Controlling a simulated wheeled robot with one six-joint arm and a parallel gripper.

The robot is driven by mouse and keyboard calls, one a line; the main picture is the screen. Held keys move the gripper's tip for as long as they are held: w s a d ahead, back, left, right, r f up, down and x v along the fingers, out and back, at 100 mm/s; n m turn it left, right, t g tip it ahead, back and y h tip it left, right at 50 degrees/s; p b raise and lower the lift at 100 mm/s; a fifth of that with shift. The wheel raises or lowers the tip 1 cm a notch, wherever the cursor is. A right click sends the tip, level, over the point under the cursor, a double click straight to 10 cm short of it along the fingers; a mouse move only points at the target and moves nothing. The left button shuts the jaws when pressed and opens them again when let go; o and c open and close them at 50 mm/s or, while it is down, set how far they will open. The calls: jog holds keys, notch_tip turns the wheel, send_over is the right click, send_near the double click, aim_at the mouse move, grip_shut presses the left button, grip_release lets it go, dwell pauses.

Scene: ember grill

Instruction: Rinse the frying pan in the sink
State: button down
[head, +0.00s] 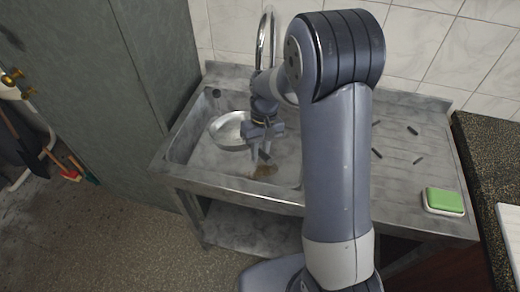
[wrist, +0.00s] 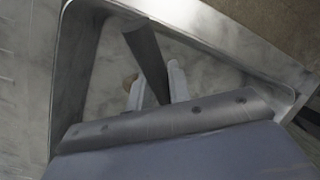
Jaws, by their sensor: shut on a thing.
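The frying pan (head: 226,131) is a round, shallow, silvery pan inside the left basin of the metal sink (head: 190,160). My gripper (head: 264,153) is down in the basin, to the right of the pan's bowl. In the wrist view, my gripper's two pale fingers (wrist: 156,84) are shut on the pan's dark handle (wrist: 146,55), which runs between them. The bowl is not clearly seen in the wrist view. The tall curved chrome tap (head: 266,38) stands at the back of the sink, partly behind my arm. I cannot tell whether water runs.
A brown stain (head: 264,171) marks the basin floor near my gripper. A ribbed drainboard (head: 400,150) lies to the right. A green sponge (head: 443,199) sits in a white dish at its front right. A tall grey cabinet (head: 125,90) stands close on the left.

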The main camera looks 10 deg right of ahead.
notch_tip(320, 180, down, 15)
jog(key=b, duration=1)
jog(key=shift+r, duration=0.25)
dwell(0.8)
jog(key=shift+r+p, duration=8.05)
jog(key=shift+r, duration=3.15)
